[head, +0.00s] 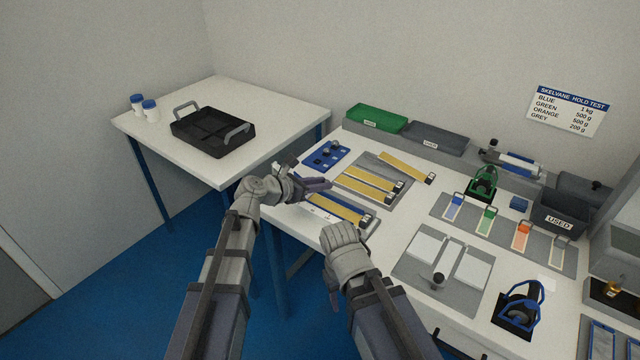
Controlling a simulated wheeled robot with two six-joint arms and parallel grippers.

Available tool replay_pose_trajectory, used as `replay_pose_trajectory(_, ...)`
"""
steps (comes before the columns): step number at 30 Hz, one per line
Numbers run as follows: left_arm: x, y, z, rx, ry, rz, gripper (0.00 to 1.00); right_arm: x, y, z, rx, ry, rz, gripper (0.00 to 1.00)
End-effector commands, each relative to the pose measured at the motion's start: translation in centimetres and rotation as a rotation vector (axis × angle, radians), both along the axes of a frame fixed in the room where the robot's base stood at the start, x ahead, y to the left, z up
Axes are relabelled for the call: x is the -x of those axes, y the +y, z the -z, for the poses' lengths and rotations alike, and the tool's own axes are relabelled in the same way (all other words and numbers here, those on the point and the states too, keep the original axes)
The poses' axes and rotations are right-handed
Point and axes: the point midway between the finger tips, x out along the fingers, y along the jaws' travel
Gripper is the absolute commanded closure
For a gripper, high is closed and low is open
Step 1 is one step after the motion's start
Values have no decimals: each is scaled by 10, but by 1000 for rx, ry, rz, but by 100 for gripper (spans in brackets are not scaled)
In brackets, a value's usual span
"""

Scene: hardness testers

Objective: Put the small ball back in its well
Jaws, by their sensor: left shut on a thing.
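A blue block (308,163) with dark round wells and small dark pieces lies at the back left of the work table. My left gripper (322,184) is just in front of this block, above the table and beside the yellow strips. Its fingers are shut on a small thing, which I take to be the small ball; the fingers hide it. I cannot tell which well is empty. My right gripper (334,290) hangs low by the table's front edge, mostly hidden behind its own wrist, and its jaws cannot be made out.
Yellow strips (372,182) lie right of my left gripper. A green bin (376,118) and grey bin (437,138) stand at the back. A grey mat (410,270) with white plates is to the right. A black tray (213,132) sits on the left table.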

Motion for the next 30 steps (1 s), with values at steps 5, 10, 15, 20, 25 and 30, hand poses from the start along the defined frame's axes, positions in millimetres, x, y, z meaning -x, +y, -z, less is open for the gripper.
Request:
replay_pose_trajectory(5, 0, 0, 6, 0, 0, 0, 100, 0, 0, 6, 0, 0, 0, 50)
replay_pose_trajectory(10, 0, 0, 14, 0, 0, 0, 100, 0, 0, 14, 0, 0, 0, 50)
replay_pose_trajectory(15, 0, 0, 22, 0, 0, 0, 100, 0, 0, 22, 0, 0, 0, 50)
replay_pose_trajectory(20, 0, 0, 30, 0, 0, 0, 100, 0, 0, 30, 0, 0, 0, 50)
replay_pose_trajectory(25, 0, 0, 38, 0, 0, 0, 100, 0, 0, 38, 0, 0, 0, 50)
replay_pose_trajectory(30, 0, 0, 46, 0, 0, 0, 100, 0, 0, 46, 0, 0, 0, 50)
